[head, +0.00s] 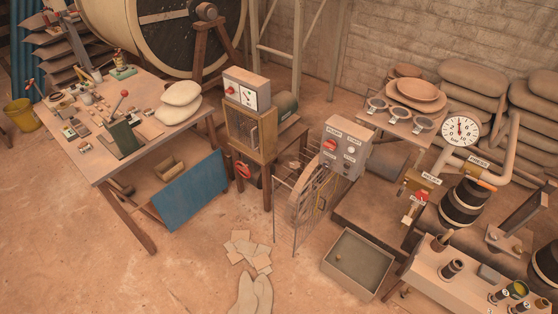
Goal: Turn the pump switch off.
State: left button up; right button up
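A grey control box (345,148) stands right of centre, behind a wire guard. A red rotary knob (330,145) is on the left of its face, beside small round buttons or lamps and white labels too small to read. A second grey box (247,90) sits on a wooden cabinet to the left, with a small red knob (231,91) and white dial faces. A further red knob (243,171) is low on that stand. I cannot tell from the labels which is the pump switch, nor its setting. Neither of my grippers is in view.
A wire guard (284,214) and spoked wheel stand before the control box. An open grey tray (357,264) is on the floor below. A pressure gauge (460,130) and pipes are at right. A cluttered wooden table (105,170) is at left. Open floor lies in front.

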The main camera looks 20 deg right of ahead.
aim_at(331, 145)
jog(key=u, duration=0.5)
jog(key=k, duration=0.75)
jog(key=u, duration=0.85)
jog(key=i, duration=1.25)
jog(key=z, duration=0.95)
jog(key=i, duration=0.9)
jog(key=z, duration=1.3)
jog(key=i, duration=0.2)
jog(key=z, duration=0.05)
